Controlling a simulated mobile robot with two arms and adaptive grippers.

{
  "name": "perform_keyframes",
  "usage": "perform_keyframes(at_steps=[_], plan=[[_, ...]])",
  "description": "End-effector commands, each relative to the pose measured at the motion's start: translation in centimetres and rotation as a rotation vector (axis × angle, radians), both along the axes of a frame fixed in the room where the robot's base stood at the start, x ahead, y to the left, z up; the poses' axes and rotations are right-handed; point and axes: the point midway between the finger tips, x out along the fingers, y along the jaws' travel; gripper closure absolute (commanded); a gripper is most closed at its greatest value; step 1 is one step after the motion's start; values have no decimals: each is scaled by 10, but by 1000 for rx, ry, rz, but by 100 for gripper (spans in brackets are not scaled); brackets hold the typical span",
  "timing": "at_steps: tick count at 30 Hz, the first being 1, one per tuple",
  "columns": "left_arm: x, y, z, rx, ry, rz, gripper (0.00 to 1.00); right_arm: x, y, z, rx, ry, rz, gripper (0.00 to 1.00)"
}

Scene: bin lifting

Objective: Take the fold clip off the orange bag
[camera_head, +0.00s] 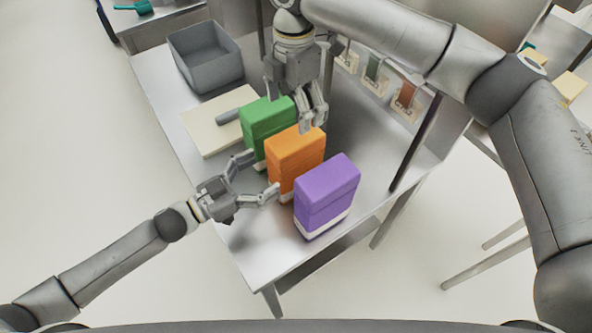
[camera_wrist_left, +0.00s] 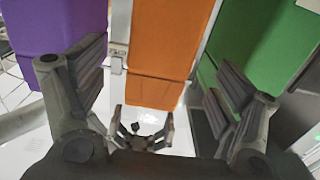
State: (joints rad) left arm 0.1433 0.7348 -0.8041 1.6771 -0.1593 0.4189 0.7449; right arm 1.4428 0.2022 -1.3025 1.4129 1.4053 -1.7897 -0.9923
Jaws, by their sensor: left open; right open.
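The orange bag (camera_head: 296,153) stands upright between a green bag (camera_head: 268,119) and a purple bag (camera_head: 328,190). My left gripper (camera_head: 261,177) is open and empty in front of the orange bag's near face. In the left wrist view, its fingers (camera_wrist_left: 155,88) are spread to either side of the orange bag (camera_wrist_left: 165,35), with a crease across the bag between them. My right gripper (camera_head: 312,118) hangs open above the orange bag's far top edge. It also shows small in the left wrist view (camera_wrist_left: 141,130). I cannot clearly make out the fold clip in either view.
The bags stand close together on a metal table (camera_head: 262,245). A grey bin (camera_head: 205,60) and a pale board (camera_head: 205,130) with a grey-handled tool lie behind to the left. A rail with hanging tags (camera_head: 405,103) and an upright post stand on the right.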

Motion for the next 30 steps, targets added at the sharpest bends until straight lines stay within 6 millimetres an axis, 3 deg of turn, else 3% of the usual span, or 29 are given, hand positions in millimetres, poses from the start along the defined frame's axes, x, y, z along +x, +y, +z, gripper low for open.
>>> perform_keyframes(at_steps=[6,12,25,30], plan=[[24,-35,1,-3,-2,1,12,0,0,0,1,0,-1,16],[39,-57,0,-1,0,2,12,0,0,0,1,0,-1,16],[45,-66,0,0,1,1,12,0,0,0,1,0,-1,16],[45,-66,0,0,1,2,32,0,0,0,1,0,-1,16]])
